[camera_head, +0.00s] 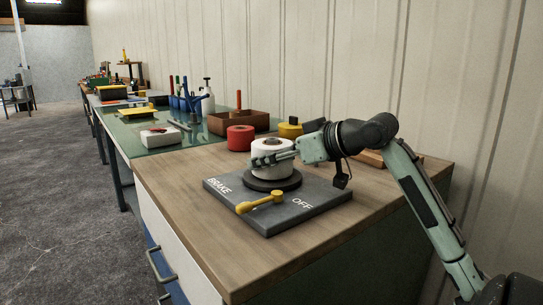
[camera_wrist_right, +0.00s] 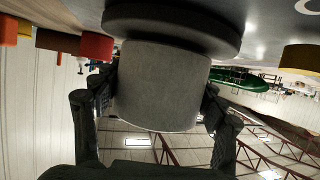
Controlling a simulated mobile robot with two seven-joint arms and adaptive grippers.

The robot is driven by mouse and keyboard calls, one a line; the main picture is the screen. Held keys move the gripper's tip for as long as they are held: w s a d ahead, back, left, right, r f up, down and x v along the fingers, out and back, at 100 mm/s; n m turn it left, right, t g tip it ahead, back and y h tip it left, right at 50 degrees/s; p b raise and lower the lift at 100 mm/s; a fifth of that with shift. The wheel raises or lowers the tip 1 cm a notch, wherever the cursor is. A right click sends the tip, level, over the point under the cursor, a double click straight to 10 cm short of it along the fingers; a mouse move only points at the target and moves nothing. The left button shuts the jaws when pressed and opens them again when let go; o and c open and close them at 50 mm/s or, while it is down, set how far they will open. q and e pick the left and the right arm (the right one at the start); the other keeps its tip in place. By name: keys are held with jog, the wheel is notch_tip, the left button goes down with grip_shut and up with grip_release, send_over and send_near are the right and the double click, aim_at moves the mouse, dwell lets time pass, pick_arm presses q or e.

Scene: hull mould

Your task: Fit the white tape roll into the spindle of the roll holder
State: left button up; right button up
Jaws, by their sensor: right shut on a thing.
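The white tape roll (camera_head: 272,172) stands upright at the dark round disc of the roll holder (camera_head: 270,214). The holder is a grey plate marked BRAKE and OFF, with a yellow lever (camera_head: 260,202) at its front. A dark centre shows in the roll's top, but I cannot tell how far the spindle is inside. My right gripper (camera_head: 274,157) is shut on the roll from the right. The right wrist view, upside down, shows its fingers (camera_wrist_right: 157,104) on both sides of the roll (camera_wrist_right: 160,85), with the disc (camera_wrist_right: 172,28) close against it. My left gripper is out of view.
A red roll (camera_head: 240,138) and a yellow roll (camera_head: 290,130) stand behind the holder, near a brown box (camera_head: 225,122). A green mat (camera_head: 140,140) with tools lies further left. The wooden bench top (camera_head: 180,178) is clear left of the holder. A corrugated wall runs behind.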

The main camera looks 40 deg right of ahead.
jog(key=shift+f, duration=0.1)
jog(key=o, duration=1.5)
jog(key=shift+s, duration=0.1)
jog(key=v, duration=1.2)
